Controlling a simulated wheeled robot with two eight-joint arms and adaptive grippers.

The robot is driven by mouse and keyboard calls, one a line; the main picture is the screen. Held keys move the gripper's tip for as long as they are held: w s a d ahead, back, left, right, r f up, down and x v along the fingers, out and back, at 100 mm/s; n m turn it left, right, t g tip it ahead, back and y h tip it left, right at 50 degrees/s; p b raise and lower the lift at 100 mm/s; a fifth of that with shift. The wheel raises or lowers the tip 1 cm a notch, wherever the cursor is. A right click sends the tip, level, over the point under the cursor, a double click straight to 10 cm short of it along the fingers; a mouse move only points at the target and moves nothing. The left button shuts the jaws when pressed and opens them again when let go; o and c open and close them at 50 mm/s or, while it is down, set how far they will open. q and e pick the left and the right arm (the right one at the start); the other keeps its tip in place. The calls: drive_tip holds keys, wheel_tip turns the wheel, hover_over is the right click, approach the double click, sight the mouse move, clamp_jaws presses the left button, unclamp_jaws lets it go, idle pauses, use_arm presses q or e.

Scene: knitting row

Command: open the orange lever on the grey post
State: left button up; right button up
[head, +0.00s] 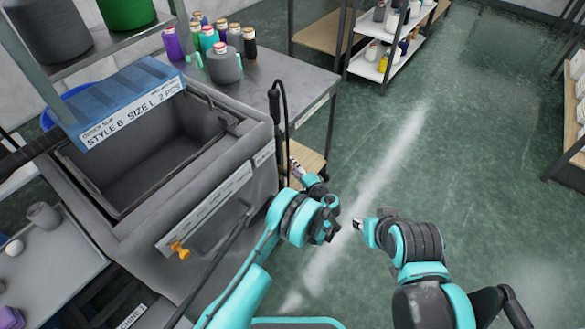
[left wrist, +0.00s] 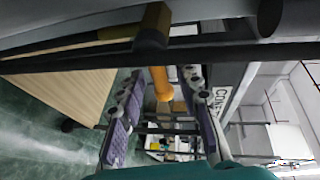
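In the left wrist view an orange lever (left wrist: 162,84) points down below a dark bar, between the two fingers of my left gripper (left wrist: 160,92). The fingers are apart, with a gap on each side of the lever; I cannot tell how deep it sits between them. In the head view my left gripper (head: 299,168) is beside the right end of the grey machine, near a dark upright rod. An orange fitting (head: 180,250) shows on the machine's front; I cannot tell if it is the same lever. My right gripper (head: 358,224) is over the floor, its fingers too small to read.
The grey machine (head: 262,140) has an open bin and a blue label strip (head: 125,100). Thread cones (head: 221,66) stand on the table behind it. A side table (head: 50,262) is at lower left. The green floor on the right is clear, with shelves (head: 378,66) beyond.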

use_arm(q)
drive_tip(key=shift+w+a, duration=0.2)
drive_tip(key=shift+w, duration=0.05)
clamp_jaws()
